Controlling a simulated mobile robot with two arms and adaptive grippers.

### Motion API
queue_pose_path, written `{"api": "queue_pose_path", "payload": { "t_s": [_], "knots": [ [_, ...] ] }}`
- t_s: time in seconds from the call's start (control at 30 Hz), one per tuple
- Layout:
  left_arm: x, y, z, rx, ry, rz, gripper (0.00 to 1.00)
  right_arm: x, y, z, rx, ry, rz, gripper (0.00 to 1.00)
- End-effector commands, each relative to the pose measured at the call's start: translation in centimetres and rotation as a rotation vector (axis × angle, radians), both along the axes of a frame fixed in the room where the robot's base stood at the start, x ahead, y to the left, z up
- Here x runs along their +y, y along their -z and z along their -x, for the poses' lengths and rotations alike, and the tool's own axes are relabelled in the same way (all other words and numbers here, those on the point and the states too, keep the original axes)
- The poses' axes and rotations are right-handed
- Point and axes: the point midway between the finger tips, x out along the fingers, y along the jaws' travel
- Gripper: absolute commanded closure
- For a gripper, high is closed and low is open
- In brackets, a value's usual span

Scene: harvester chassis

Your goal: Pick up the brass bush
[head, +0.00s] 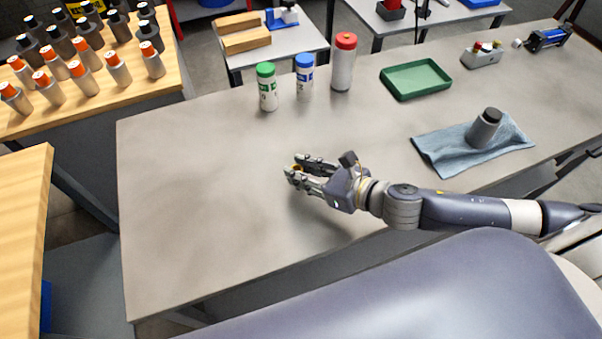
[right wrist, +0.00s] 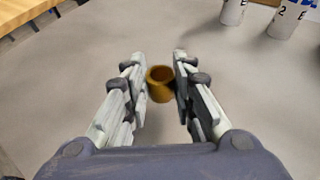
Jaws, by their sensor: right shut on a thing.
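The brass bush (right wrist: 160,84) is a small golden hollow ring in the right wrist view, between the two fingertips of my right gripper (right wrist: 158,82). In the head view, a small bit of the brass bush (head: 296,168) shows at the tips of my right gripper (head: 300,168), over the middle of the grey table (head: 200,200). The right gripper is shut on the bush. I cannot tell whether the bush touches the tabletop. My left gripper is not in view.
Behind the gripper stand a green-capped bottle (head: 267,88), a blue-capped bottle (head: 304,76) and a red-capped canister (head: 343,62). A green tray (head: 416,80) lies further right. A dark-topped cylinder (head: 484,128) rests on a blue cloth (head: 440,150). The table's left part is clear.

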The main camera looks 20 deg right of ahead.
Motion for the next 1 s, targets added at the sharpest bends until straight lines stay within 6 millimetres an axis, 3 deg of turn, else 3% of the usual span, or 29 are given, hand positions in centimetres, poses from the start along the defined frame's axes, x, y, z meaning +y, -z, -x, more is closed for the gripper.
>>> {"api": "queue_pose_path", "payload": {
  "t_s": [0.53,0.8,1.0],
  "knots": [
    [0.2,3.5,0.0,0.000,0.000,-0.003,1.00,0.0,-0.3,10.3,0.011,-0.004,-0.001,1.00],
    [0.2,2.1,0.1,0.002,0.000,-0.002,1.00,-0.1,-1.2,13.7,0.008,0.001,-0.001,1.00],
    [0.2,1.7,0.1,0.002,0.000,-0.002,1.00,-0.1,-1.2,14.9,0.004,0.000,0.000,1.00]
  ]
}}
